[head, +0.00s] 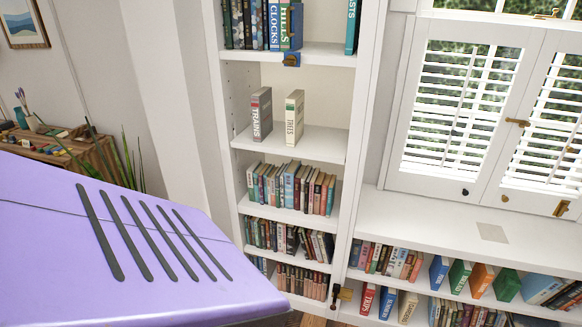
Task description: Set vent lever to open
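I cannot identify the vent lever for certain. A small dark lever-like piece (336,297) with a brass part beside it sits at the lower front edge of the tall white bookcase (362,130). A brass fitting on a blue plate (291,59) is on an upper shelf edge. Small brass and dark fittings, such as a brass catch (517,122), are on the white shuttered window (463,110) at the right. The setting of any of these cannot be told. Neither of my grippers is in view.
A large purple surface with several dark slots (150,240) fills the lower left, close to the camera; its nature is unclear. A low bookcase (430,225) with a mostly bare top stands under the window. A wooden organiser (75,150) and green leaves are at the left.

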